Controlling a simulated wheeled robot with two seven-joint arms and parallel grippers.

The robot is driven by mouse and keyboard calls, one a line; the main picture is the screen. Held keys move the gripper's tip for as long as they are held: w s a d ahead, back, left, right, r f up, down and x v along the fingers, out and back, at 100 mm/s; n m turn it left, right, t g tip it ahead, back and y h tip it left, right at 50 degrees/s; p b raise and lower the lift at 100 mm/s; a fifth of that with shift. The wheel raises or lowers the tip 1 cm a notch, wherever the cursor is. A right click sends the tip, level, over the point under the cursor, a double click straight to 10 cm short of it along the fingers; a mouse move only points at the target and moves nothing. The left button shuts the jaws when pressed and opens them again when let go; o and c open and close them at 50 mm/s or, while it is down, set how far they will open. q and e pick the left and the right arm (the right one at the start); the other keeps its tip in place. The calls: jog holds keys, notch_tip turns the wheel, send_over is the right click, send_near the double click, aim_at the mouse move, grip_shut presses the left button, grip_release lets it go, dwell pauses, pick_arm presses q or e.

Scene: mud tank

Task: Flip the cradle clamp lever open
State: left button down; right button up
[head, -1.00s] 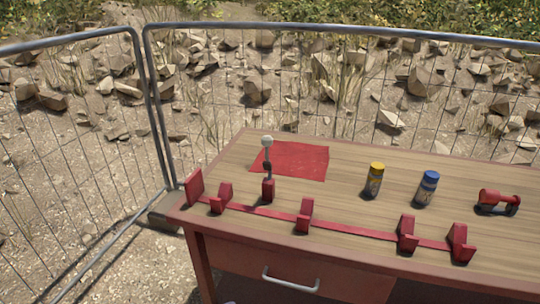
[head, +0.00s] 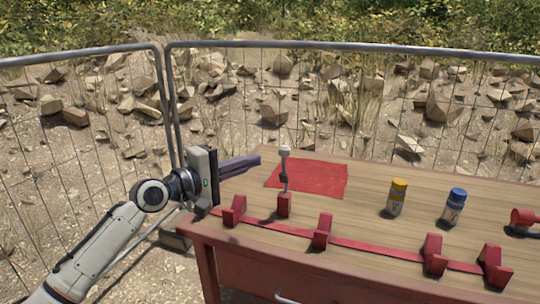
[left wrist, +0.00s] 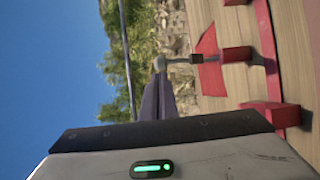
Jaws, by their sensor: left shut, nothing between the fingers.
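The clamp lever (head: 284,168) stands upright on a red block at the left part of the red cradle (head: 350,243), with a pale round knob on top. In the left wrist view the lever (left wrist: 200,60) lies sideways, its knob close to my finger tips in the picture. My left gripper (head: 258,160) is shut and empty, its dark fingers pointing right toward the lever. In the head view the tips end just left of the knob, with a small gap between them. My right gripper is out of view.
A red mat (head: 310,179) lies behind the lever. A yellow-capped bottle (head: 396,198), a blue-capped bottle (head: 454,206) and a red tool (head: 524,219) stand to the right on the wooden table (head: 400,260). A wire fence (head: 350,44) runs behind.

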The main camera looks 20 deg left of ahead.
aim_at(280, 152)
pick_arm(q)
jog(key=x, duration=0.7)
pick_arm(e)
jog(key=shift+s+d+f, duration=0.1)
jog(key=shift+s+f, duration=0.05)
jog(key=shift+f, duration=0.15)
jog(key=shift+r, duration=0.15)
